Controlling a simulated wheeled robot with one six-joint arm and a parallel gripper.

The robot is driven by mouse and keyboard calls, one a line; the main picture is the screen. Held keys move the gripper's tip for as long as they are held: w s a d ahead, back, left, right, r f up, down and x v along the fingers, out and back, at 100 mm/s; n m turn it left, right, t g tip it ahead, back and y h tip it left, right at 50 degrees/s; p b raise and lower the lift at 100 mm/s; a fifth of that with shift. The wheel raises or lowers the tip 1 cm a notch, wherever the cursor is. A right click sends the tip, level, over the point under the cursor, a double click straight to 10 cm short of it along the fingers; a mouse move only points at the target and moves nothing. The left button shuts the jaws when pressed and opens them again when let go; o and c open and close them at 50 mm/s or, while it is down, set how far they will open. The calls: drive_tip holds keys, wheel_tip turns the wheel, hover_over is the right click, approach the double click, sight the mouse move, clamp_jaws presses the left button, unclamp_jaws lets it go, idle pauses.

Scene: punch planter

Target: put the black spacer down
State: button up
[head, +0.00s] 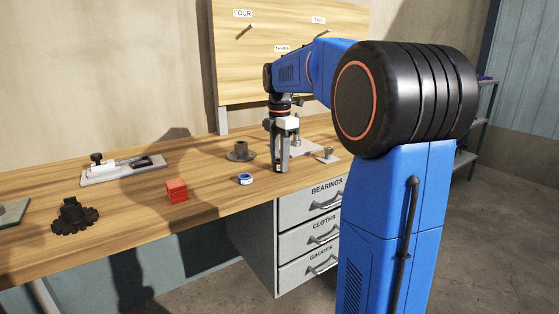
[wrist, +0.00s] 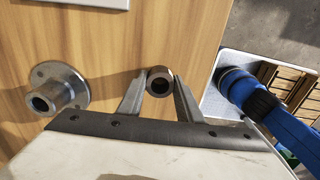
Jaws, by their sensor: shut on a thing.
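My gripper (head: 281,166) points down over the right part of the wooden bench, its fingertips close to the bench top. In the wrist view the black spacer (wrist: 160,77), a short dark tube with a round bore, sits between the tips of the two fingers. The gripper is shut on it, and its bore faces the wrist camera. In the head view the fingers mostly hide the spacer. I cannot tell whether its underside touches the bench.
A blue-and-white roll (head: 245,180) and a red block (head: 176,190) lie nearer the front edge. Drawers (head: 308,236) are below.

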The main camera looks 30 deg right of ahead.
drive_tip(key=o, duration=1.2)
drive_tip(key=shift+f, duration=0.1)
wheel_tip(320, 180, up, 12)
drive_tip(key=shift+r, duration=0.15)
